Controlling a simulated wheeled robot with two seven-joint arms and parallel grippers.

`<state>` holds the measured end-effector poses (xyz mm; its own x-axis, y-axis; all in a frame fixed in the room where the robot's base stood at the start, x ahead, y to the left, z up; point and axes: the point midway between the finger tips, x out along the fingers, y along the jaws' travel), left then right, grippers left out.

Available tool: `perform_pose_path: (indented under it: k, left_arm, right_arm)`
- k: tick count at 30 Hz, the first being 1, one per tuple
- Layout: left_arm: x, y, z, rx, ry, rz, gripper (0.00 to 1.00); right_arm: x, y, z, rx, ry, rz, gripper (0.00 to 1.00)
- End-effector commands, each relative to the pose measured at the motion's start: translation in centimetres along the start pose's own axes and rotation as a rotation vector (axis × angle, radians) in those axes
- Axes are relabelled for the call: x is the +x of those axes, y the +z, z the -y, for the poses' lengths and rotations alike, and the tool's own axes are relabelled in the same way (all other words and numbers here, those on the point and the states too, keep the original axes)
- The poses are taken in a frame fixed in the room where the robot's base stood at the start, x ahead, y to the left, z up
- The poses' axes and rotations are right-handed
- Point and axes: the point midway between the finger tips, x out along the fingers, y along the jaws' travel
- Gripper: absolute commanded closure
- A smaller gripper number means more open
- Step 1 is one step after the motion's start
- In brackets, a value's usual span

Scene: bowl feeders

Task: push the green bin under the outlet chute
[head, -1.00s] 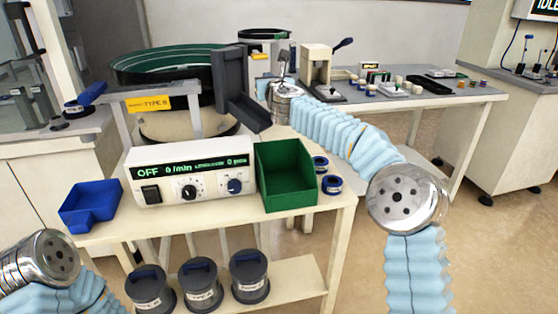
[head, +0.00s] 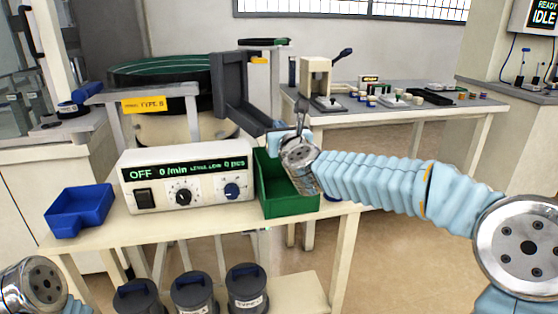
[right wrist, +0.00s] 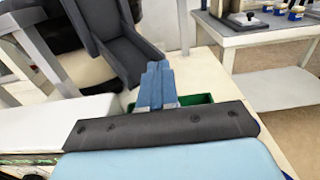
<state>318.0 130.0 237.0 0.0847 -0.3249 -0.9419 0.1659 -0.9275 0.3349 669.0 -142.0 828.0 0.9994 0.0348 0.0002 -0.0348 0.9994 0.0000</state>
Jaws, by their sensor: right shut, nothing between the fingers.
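The green bin (head: 288,204) stands upright on the cream table, just right of the control box. The dark grey outlet chute (head: 233,85) slopes down toward the bin's back; its lower end appears behind the bin, and I cannot tell how far it overhangs. My right gripper (head: 300,118) is shut and empty, at the bin's far right side; my wrist hides part of the bin. In the right wrist view its blue fingers (right wrist: 156,82) are together in front of the bin (right wrist: 196,99), with the chute (right wrist: 112,40) beyond to the left. My left gripper is out of view.
The control box (head: 186,178) reads OFF and borders the bin on the left. A blue tray (head: 78,212) sits at the table's left. The bowl feeder (head: 160,75) stands behind.

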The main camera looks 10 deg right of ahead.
Motion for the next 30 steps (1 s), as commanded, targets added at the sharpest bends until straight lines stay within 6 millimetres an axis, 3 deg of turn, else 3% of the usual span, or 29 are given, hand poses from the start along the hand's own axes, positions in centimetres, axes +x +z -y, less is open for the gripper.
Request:
perform_pose_path:
  k: [1,6,12,30]
  left_arm:
    - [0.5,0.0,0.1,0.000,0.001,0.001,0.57]
    - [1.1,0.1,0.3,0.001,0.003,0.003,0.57]
    - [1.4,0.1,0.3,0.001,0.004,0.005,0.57]
    - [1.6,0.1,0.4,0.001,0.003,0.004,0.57]
  right_arm:
    - [0.0,-1.6,0.1,-0.002,-0.001,-0.004,1.00]
    - [0.0,-4.9,0.0,-0.001,0.000,-0.004,1.00]
    - [0.0,-7.3,0.0,0.001,0.000,-0.001,1.00]
    - [2.0,-7.3,0.0,0.002,-0.001,0.000,1.00]
